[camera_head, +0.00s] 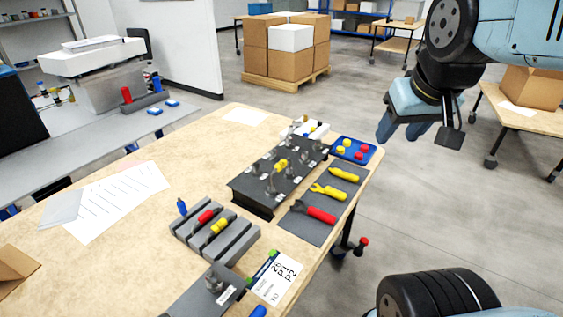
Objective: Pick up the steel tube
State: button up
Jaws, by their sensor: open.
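My gripper (403,129) hangs in the air at the upper right, past the table's right edge and above the floor. It is open, with nothing seen between its fingers. It is well apart from everything on the wooden table (120,235). A black panel (262,196) on the table carries several small grey metal fittings and a yellow part. A steel-coloured piece (213,281) stands on a dark plate at the front edge of the picture. I cannot tell which of these small metal pieces is the steel tube.
A grey slotted rack (229,249) holds red and yellow parts. A dark mat (304,228) holds yellow and red-handled tools. A blue tray (367,156) holds red and yellow caps. A printed card (275,281) and paper sheets (118,197) lie flat.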

jog(key=w+a+f+n+g+h, duration=0.1)
jog(key=w+a+f+n+h, duration=0.1)
jog(key=w+a+n, duration=0.5)
jog(key=n+g, duration=0.1)
jog(key=n, duration=2)
send_near(280, 163)
jog(key=shift+h, duration=0.4)
jog(key=x, duration=0.4)
jog(key=a+x, duration=0.1)
jog(key=x, duration=0.2)
jog(key=shift+s+a+f, duration=0.1)
jog(key=shift+s+f, duration=0.1)
jog(key=shift+s, duration=0.1)
jog(key=shift+d+x, duration=0.1)
jog(key=shift+x, duration=1.35)
jog(key=shift+d+x, duration=0.15)
jog(key=shift+x, duration=1.3)
jog(key=shift+w+r, duration=0.15)
jog(key=shift+w, duration=0.05)
jog(key=shift+c, duration=0.3)
grip_shut()
